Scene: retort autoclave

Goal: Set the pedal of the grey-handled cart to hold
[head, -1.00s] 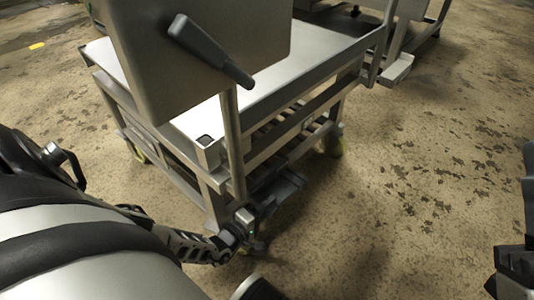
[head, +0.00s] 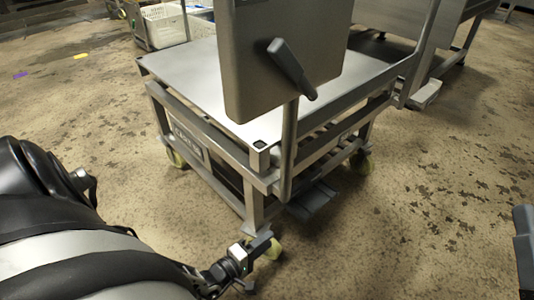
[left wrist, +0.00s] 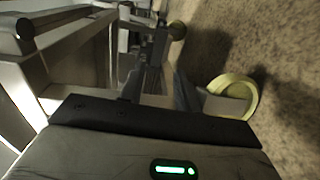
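The cart (head: 205,75) has a flat steel top, and a steel box on a post carries its dark grey handle (head: 292,68). A grey pedal (head: 313,199) sticks out low at the near end, right of the corner leg. I cannot tell its setting. My left gripper (head: 262,243) is low by the near corner leg and a yellow caster (head: 274,249), left of and below the pedal. Its fingers are too small to read. In the left wrist view the yellow caster (left wrist: 240,94) is just ahead. A grey part of my right arm shows at the right edge.
Another steel frame (head: 430,90) stands behind and to the right of the cart. A white crate (head: 165,28) is at the back left. The worn concrete floor (head: 440,200) is clear on the right.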

